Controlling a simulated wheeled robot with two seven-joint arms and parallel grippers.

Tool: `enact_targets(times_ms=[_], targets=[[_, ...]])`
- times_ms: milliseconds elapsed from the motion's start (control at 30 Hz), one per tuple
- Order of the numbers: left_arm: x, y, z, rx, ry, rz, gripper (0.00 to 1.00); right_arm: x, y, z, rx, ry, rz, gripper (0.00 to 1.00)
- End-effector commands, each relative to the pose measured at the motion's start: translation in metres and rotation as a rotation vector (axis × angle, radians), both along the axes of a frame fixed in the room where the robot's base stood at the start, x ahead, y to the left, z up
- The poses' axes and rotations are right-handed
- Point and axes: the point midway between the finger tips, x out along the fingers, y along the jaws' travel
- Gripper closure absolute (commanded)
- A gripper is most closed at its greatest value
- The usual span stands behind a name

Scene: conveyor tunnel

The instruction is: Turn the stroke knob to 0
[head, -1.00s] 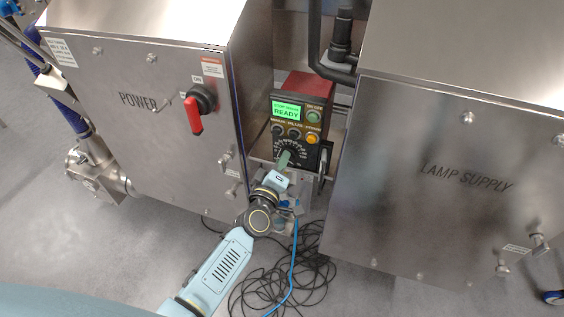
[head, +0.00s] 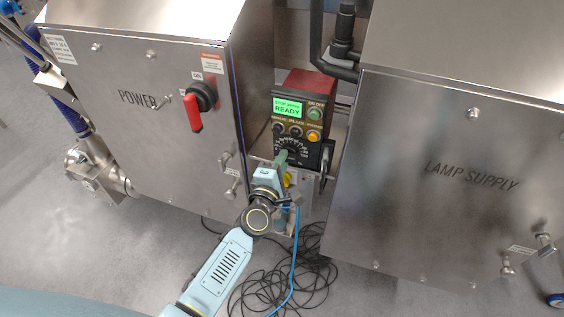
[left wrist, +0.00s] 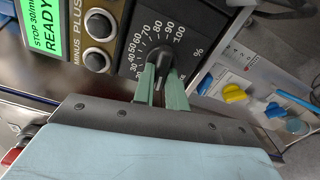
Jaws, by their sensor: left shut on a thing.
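The stroke knob (left wrist: 160,57) is a small dark knob in the middle of a black dial (left wrist: 160,35) marked in percent up to 100. My left gripper (left wrist: 162,78) is shut on it, one green finger on each side. The fingers hide part of the knob and the low end of the scale, so I cannot tell its exact setting. In the head view my left gripper (head: 282,158) reaches the dial from the front, below the control panel's buttons. The panel's green screen (head: 288,106) reads READY. My right gripper is not in view.
The power cabinet (head: 140,110) stands left of the panel and the lamp supply cabinet (head: 440,190) right, leaving a narrow gap. Yellow and blue knobs show beside the dial in the left wrist view (left wrist: 235,93). Black cables (head: 290,275) lie on the floor.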

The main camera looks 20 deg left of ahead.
Motion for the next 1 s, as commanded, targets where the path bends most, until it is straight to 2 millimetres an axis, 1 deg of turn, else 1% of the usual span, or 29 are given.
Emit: enact_targets(times_ms=[467,500,667,900,1000], targets=[[-0.0006,-0.0003,-0.0013,-0.017,0.003,0.0,1.0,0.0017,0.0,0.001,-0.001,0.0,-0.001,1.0],[-0.0006,-0.0003,-0.0013,-0.017,0.004,-0.001,0.85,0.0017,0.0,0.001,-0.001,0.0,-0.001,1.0],[-0.0005,-0.0004,-0.0009,-0.016,0.003,0.0,0.65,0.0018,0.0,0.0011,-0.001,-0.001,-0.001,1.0],[-0.0003,-0.0002,-0.0005,-0.015,0.001,0.0,0.65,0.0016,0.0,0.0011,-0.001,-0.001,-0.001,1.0],[-0.0034,0.0,-0.0005,-0.015,0.001,0.0,0.65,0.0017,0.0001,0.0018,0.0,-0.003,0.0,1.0]])
